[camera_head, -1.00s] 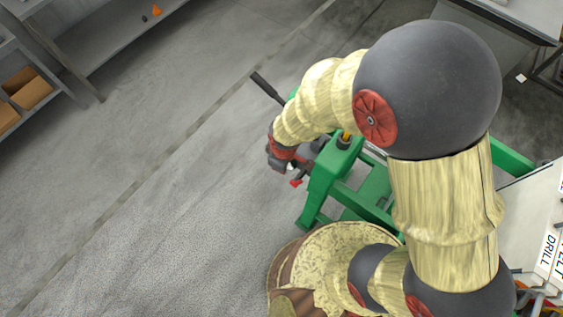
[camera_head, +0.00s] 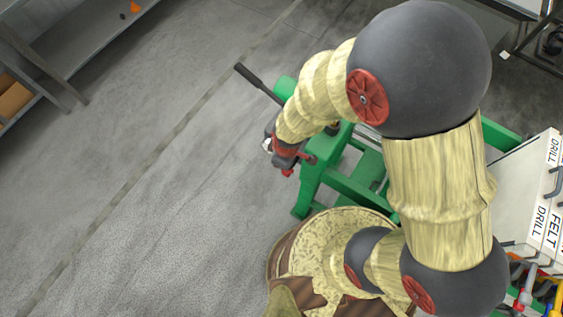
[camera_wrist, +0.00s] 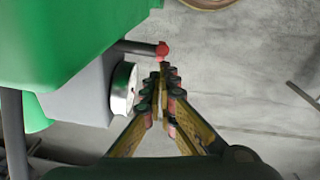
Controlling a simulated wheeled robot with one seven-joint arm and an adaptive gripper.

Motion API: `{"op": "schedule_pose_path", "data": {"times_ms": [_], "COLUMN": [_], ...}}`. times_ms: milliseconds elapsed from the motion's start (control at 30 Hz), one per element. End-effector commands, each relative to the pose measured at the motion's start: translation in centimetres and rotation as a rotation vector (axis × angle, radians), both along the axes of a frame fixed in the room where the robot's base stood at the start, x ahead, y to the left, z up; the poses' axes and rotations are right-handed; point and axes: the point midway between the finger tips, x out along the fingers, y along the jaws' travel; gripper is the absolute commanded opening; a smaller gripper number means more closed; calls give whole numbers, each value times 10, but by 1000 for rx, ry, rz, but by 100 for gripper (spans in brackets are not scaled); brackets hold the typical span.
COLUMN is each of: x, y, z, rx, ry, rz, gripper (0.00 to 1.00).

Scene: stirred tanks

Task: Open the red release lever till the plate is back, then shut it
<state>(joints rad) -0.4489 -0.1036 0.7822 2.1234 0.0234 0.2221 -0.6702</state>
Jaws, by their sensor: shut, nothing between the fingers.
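A red knob (camera_wrist: 162,49) sits on the end of a short dark rod (camera_wrist: 135,47) that sticks out from the green machine (camera_wrist: 70,35) in the wrist view; it looks like the red release lever. My gripper (camera_wrist: 163,72) is shut and empty, its fingertips just below the knob in that view. I cannot tell whether they touch it. In the head view my gripper (camera_head: 284,152) is beside the green frame (camera_head: 352,187), partly hidden by my arm. I cannot make out the plate in either view.
A grey block with a round silver-rimmed face (camera_wrist: 122,88) is left of my fingers. A long dark handle (camera_head: 258,82) sticks out from the machine. A labelled tool rack (camera_head: 535,205) stands at the right, shelves (camera_head: 75,45) at the upper left. The floor at left is clear.

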Motion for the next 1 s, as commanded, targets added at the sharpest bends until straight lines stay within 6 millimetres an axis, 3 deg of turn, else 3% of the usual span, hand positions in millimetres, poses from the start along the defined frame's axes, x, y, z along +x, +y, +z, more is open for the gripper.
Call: {"op": "schedule_pose_path", "data": {"times_ms": [1000], "x": [-5], "y": [-7], "z": [1], "rx": [0], "ry": [0], "rz": [-2], "gripper": [0]}}
